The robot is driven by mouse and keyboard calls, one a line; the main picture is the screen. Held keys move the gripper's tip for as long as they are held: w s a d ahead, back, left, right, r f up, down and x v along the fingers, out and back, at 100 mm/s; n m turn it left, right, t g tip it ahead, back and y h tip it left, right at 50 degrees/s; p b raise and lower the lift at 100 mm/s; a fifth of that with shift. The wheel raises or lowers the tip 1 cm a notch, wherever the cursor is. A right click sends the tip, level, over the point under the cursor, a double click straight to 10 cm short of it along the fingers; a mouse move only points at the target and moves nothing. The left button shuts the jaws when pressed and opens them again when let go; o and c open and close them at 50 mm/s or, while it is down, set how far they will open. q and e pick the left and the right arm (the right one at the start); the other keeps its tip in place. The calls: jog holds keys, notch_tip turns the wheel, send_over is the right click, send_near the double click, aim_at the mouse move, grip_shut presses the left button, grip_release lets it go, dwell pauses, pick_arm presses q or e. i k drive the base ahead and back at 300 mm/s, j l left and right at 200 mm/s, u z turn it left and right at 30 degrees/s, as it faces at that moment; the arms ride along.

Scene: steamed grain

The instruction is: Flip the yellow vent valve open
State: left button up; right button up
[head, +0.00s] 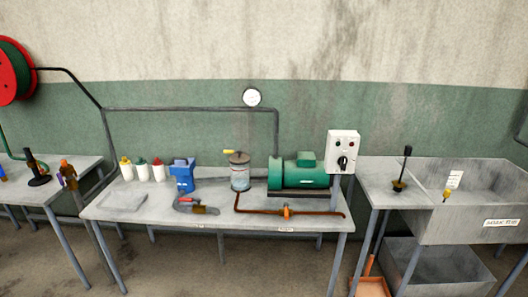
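A small yellow lever (230,152), which looks like the vent valve's handle, sits at the top of a clear canister (240,175) with a brownish lid. The lever lies about level and points left. The canister stands upright near the back middle of the central grey table. It is too small to tell whether the valve is open or shut. Neither of my grippers shows in the head view.
A green motor (300,174) and a switch box (343,150) stand right of the canister. A blue container (183,174) and several bottles stand left. A rusty pipe (265,210) and a red-handled tool (190,203) lie in front.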

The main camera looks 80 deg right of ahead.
aim_at(226, 151)
jog(key=z, duration=2.4)
jog(key=i+j, duration=0.25)
jog(key=i, duration=0.35)
jog(key=i+j, duration=0.25)
jog(key=i, duration=0.35)
jog(key=i+j+u, duration=0.1)
jog(key=i+j, duration=0.15)
jog(key=i, duration=0.35)
jog(key=i+j, duration=0.2)
jog(key=i, duration=0.4)
jog(key=i+j, duration=0.2)
jog(key=i, duration=0.4)
jog(key=u, duration=0.05)
